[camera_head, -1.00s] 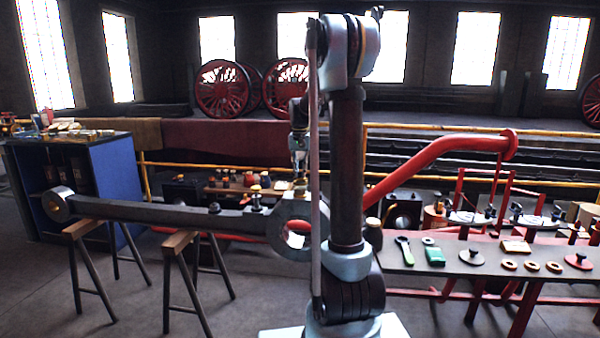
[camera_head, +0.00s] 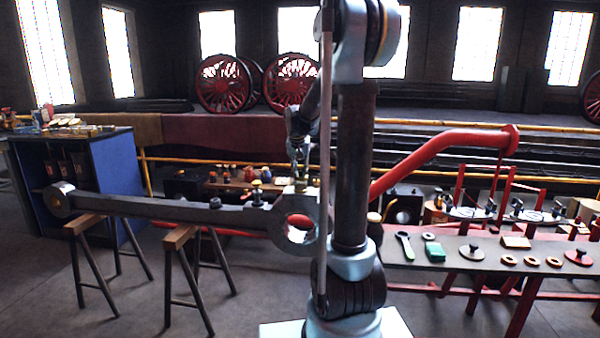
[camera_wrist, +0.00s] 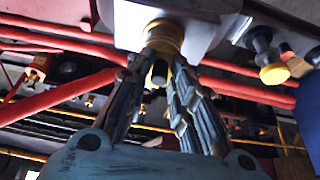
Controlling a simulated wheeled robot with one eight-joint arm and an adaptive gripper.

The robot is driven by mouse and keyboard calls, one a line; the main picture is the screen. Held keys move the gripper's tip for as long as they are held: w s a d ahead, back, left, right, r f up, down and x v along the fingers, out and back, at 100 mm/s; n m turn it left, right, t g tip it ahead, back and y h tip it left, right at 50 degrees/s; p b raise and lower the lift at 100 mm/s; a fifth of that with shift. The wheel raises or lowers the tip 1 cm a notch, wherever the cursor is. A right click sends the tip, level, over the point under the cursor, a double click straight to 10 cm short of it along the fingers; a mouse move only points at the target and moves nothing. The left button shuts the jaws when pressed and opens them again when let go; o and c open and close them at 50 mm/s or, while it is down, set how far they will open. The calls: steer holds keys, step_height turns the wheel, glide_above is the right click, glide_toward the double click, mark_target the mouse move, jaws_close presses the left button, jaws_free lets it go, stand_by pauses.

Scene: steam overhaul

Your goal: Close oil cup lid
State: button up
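My gripper (camera_head: 299,165) points down over the big end (camera_head: 318,238) of a long grey rod, where the base of my arm partly covers the view. In the wrist view, a brass round cup (camera_wrist: 162,36) sits on the pale block of the rod. The tips of my gripper (camera_wrist: 165,58) are apart, close to this cup. A small dark cylinder (camera_wrist: 160,73) shows between the fingers. I cannot tell whether the fingers touch the cup or how its lid stands.
The rod rests on trestles (camera_head: 178,237). A bench (camera_head: 455,265) with rings, a green block and a wrench is at right. A blue cabinet (camera_head: 103,185) stands at left. A red pipe (camera_head: 440,148) slopes behind my arm.

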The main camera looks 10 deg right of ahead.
stand_by(0.4)
steer(key=v, duration=1.1)
steer(key=shift+r, duration=0.35)
steer(key=shift+s, duration=0.1)
steer(key=s+f+n, duration=0.1)
steer(key=s+f, duration=0.6)
steer(key=s, duration=0.5)
steer(key=s+d+f+n+g+y, duration=0.1)
steer(key=s+f, duration=0.7)
steer(key=s, duration=0.5)
steer(key=s+d+f+n+g, duration=0.1)
steer(key=s+f, duration=0.6)
steer(key=s, duration=0.5)
steer(key=shift+s+f+n, duration=0.2)
steer(key=shift+f+n, duration=0.15)
steer(key=shift+n, duration=0.05)
